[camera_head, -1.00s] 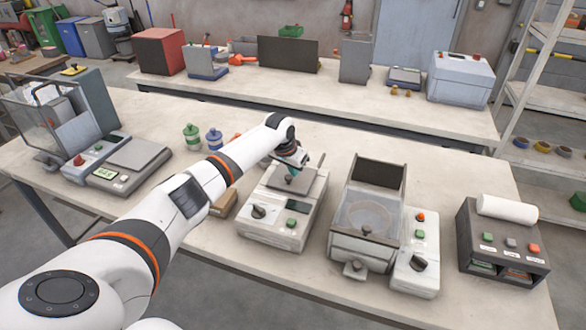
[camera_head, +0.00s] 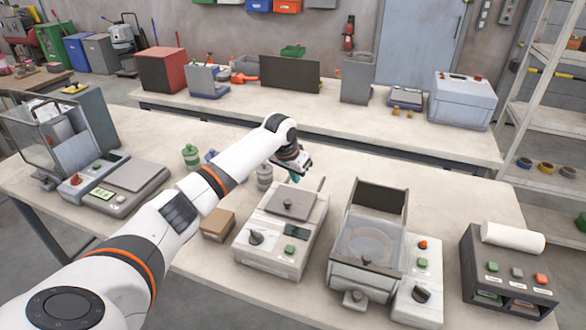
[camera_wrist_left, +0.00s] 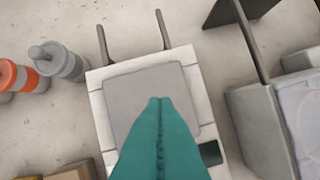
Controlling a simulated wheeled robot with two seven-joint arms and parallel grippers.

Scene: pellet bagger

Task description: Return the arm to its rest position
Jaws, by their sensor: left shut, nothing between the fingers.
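My left arm reaches in from the lower left of the head view. Its gripper (camera_head: 297,177) hangs over the back edge of a white machine (camera_head: 270,255) with a grey top plate, a dark knob and a green button. In the left wrist view the teal fingers (camera_wrist_left: 158,110) are shut together with nothing between them, above the grey plate (camera_wrist_left: 190,100). They look apart from the plate, though the gap is hard to judge. My right gripper is not in view.
A scale (camera_head: 125,188) stands at the left, a lidded machine (camera_head: 367,240) and a button box (camera_head: 508,270) at the right. A cardboard box (camera_head: 217,224) and a green bottle (camera_head: 191,156) stand beside my forearm.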

